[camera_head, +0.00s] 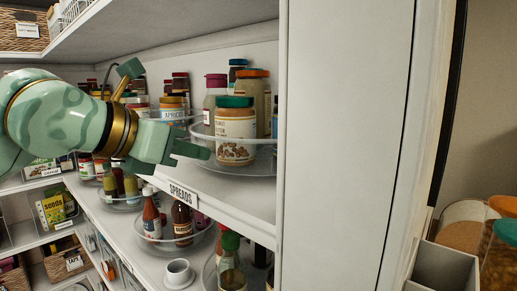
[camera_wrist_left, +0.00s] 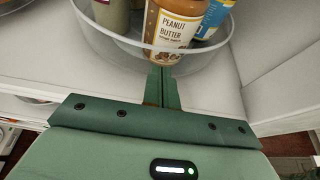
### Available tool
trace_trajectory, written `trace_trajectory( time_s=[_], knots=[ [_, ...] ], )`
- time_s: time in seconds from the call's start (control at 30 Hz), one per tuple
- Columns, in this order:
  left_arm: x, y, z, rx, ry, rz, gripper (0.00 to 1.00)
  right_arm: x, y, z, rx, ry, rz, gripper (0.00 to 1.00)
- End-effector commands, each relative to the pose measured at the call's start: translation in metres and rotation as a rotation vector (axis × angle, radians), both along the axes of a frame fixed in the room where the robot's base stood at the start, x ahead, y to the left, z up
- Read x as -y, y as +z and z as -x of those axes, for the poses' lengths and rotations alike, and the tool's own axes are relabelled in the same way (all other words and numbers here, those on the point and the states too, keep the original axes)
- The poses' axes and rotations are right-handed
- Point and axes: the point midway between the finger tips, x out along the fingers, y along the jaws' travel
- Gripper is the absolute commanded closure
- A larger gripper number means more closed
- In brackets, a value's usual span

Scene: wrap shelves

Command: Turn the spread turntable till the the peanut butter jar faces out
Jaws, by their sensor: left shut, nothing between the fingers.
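The peanut butter jar (camera_head: 235,127), with a green lid and a pale label with nuts on it, stands at the front of the clear spread turntable (camera_head: 222,165). In the left wrist view the peanut butter jar (camera_wrist_left: 172,27) shows its label towards my fingers. My left gripper (camera_head: 207,153) is shut and empty, its fingertips at the front rim of the turntable. In the left wrist view the left gripper (camera_wrist_left: 161,72) overlaps the rim; I cannot tell if it touches. My right gripper is not in view.
Taller jars stand behind on the same turntable, and a blue-labelled jar (camera_wrist_left: 215,18) is to the right. A SPREADS label (camera_head: 183,194) is on the shelf edge. A white side panel (camera_head: 340,140) closes the right. Bottles on another turntable (camera_head: 160,238) stand below.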

Motion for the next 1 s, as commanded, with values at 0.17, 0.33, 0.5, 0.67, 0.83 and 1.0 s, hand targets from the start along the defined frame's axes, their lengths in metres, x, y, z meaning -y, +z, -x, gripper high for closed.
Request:
trace_trajectory(
  time_s=[0.17,0.33,0.5,0.67,0.83,1.0],
  knots=[
    [0.002,0.0,-0.004,0.0,0.0,0.0,1.0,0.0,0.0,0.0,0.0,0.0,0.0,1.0],
    [0.005,0.0,-0.007,-0.001,0.0,-0.001,1.0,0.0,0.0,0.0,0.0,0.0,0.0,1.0],
    [0.003,0.0,-0.008,0.0,0.001,0.0,1.0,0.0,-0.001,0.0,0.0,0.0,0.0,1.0],
    [-0.003,-0.001,-0.011,-0.002,0.002,0.001,1.0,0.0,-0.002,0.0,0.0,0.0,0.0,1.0],
    [-0.011,-0.001,-0.014,-0.001,0.001,0.0,1.0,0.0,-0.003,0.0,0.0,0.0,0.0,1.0],
    [-0.011,0.0,-0.015,-0.001,0.0,-0.001,1.0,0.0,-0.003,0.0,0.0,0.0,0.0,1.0]
  ],
)
